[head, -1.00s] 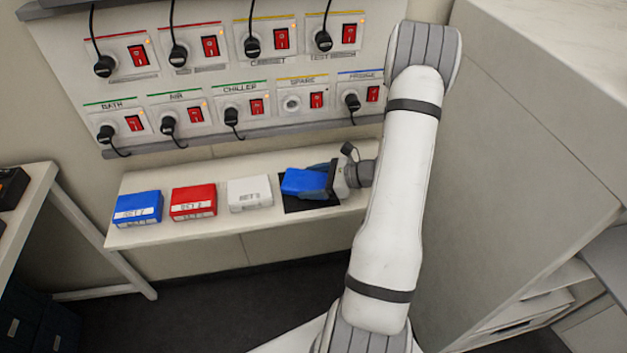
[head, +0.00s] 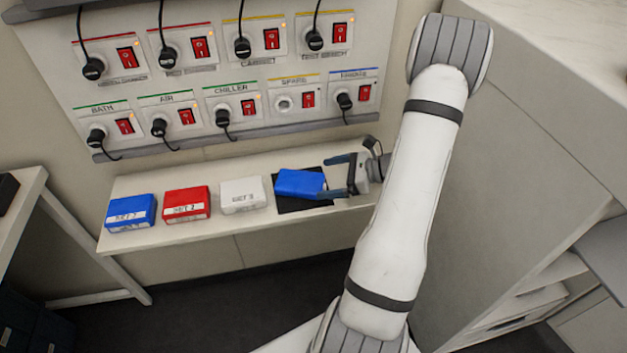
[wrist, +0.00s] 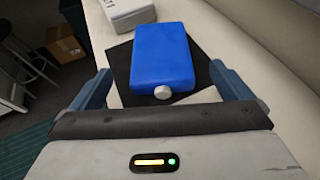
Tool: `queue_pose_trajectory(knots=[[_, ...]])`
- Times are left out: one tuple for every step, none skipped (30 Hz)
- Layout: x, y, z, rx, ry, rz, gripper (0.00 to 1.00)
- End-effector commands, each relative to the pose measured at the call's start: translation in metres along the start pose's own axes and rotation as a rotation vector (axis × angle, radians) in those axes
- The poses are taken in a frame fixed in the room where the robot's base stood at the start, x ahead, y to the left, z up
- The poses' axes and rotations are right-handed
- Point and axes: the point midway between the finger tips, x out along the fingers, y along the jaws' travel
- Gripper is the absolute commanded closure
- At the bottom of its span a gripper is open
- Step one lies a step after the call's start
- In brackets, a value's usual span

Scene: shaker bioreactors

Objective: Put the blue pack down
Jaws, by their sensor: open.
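The blue pack (head: 299,183) lies flat on a black mat (head: 287,206) on the white shelf. In the wrist view the blue pack (wrist: 161,60) shows a round white cap on its near end, and the black mat (wrist: 121,68) shows on both sides of it. My gripper (head: 335,175) is open at the right end of the pack. In the wrist view its two blue fingers (wrist: 162,90) stand apart on either side of the pack's near end, with gaps on both sides.
On the shelf (head: 180,232), left of the mat, stand a white box (head: 242,194), a red box (head: 187,204) and another blue box (head: 131,213), each labelled. A panel of red switches and plugged black cables (head: 210,90) hangs above. A tall cabinet (head: 500,170) stands at right.

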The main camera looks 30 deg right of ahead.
Motion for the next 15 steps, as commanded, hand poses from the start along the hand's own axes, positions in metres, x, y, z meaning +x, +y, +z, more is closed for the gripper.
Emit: queue_pose_trajectory(knots=[[-0.011,-0.001,-0.001,-0.002,0.001,-0.004,0.01],[-0.017,-0.001,-0.001,-0.001,0.001,-0.006,0.01],[-0.024,-0.001,-0.001,-0.002,0.001,-0.004,0.01],[-0.028,-0.001,-0.001,-0.001,0.001,-0.004,0.01],[-0.032,-0.001,-0.001,-0.002,0.000,-0.004,0.01],[-0.037,-0.001,-0.001,-0.001,0.001,-0.002,0.01],[-0.040,-0.001,-0.001,-0.001,0.001,-0.002,0.01],[-0.042,-0.001,-0.001,0.000,0.001,-0.003,0.01],[-0.044,0.000,0.000,-0.001,0.002,0.000,0.01],[-0.045,0.001,0.001,-0.006,0.004,0.004,0.01],[-0.045,0.002,0.004,-0.015,0.010,0.013,0.01],[-0.043,0.005,0.009,-0.036,0.021,0.030,0.01],[-0.040,0.009,0.014,-0.059,0.035,0.050,0.01],[-0.036,0.013,0.021,-0.089,0.051,0.074,0.01],[-0.029,0.021,0.031,-0.139,0.079,0.117,0.01]])
